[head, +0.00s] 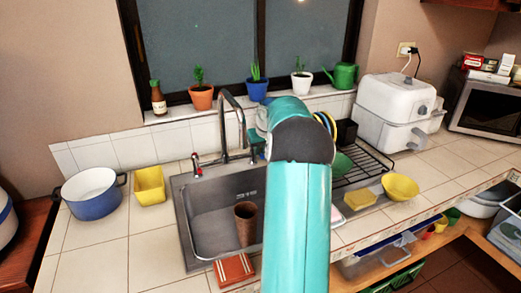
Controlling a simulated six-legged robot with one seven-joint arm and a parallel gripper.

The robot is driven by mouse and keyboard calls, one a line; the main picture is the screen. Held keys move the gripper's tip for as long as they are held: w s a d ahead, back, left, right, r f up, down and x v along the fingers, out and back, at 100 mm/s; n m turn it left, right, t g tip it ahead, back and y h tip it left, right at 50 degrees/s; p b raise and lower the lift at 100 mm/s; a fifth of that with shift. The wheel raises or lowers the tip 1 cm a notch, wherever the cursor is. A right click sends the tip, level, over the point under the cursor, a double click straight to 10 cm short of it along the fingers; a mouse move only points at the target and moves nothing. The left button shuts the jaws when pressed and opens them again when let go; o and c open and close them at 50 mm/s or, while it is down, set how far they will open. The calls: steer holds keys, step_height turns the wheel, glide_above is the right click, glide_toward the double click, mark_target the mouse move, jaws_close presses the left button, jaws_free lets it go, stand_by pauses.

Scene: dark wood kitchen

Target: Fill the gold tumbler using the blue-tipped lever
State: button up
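The gold tumbler, a brownish-gold cup (246,226), stands upright in the right part of the steel sink basin (212,222). A red-tipped lever (196,164) is at the left of the faucet. I cannot make out the blue-tipped lever; my teal arm covers the area right of the faucet.
A blue pot (93,205) and yellow container (149,186) stand left of the sink. A dish rack (372,163), yellow bowl (400,187) and sponge (360,199) are at the right. A red cloth (234,270) lies at the front edge. Potted plants line the sill.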

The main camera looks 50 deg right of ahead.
jaws_close()
steer(key=shift+s+d+n+t+y, duration=0.15)
steer(key=shift+s+d+n+y, duration=0.1)
steer(key=shift+d+n, duration=0.35)
steer(key=shift+s+d+n+t+y, duration=0.15)
steer(key=shift+d+n+y, duration=0.15)
steer(key=shift+n, duration=0.5)
steer(key=o, duration=0.5)
jaws_free()
steer(key=shift+w, duration=0.1)
